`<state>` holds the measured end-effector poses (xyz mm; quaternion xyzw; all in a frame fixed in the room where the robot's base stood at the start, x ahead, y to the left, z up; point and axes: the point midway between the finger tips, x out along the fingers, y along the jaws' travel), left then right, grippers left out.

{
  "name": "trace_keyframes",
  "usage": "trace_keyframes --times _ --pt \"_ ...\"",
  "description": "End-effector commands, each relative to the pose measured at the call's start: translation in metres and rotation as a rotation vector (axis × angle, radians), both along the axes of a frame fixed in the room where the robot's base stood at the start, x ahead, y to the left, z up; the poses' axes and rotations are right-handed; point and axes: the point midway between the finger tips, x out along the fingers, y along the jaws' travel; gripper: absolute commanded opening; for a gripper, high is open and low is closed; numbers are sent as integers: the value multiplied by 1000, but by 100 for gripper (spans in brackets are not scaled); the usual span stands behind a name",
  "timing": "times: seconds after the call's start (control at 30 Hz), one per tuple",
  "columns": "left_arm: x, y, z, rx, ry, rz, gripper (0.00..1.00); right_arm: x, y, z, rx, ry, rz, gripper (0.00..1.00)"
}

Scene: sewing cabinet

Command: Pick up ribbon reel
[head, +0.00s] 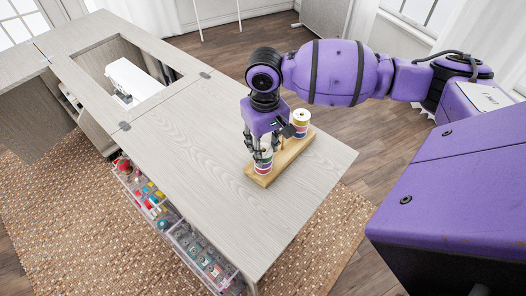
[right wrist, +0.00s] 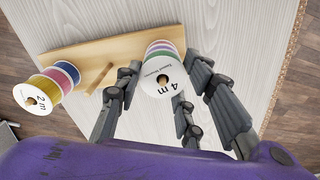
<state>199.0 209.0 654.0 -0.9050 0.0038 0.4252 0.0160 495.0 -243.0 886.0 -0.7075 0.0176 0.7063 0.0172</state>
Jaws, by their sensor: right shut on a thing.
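The ribbon reel marked "4 m" (right wrist: 163,75), white-topped with green and purple bands below, is between the fingers of my right gripper (head: 257,150). The gripper is shut on it. In the head view the reel (head: 263,166) shows partly behind the fingers, at the near left end of a wooden board (head: 291,156). Whether it is lifted off the board I cannot tell. A second stack marked "2 m" (right wrist: 38,92), with yellow, pink and blue bands, stands at the board's other end. My left gripper is not in view.
A bare wooden peg (right wrist: 97,77) stands on the board between the stacks. The grey cabinet top (head: 190,135) is clear around the board. A white sewing machine (head: 132,78) sits in the cutout, and open drawers of supplies (head: 150,200) run along the near side.

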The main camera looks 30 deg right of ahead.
Motion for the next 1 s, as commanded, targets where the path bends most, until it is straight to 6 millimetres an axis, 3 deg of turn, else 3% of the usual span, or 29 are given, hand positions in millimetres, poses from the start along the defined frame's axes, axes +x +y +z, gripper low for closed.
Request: trace_keyframes --times 0.27,0.5,0.8,1.0 --pt "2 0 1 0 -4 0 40 0 0 6 0 0 0 16" --pt "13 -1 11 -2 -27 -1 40 -1 0 36 1 -2 1 16" --pt "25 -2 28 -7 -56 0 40 -51 -4 95 -2 -6 1 16" --pt "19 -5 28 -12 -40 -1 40 -97 -5 112 -2 -1 1 16"
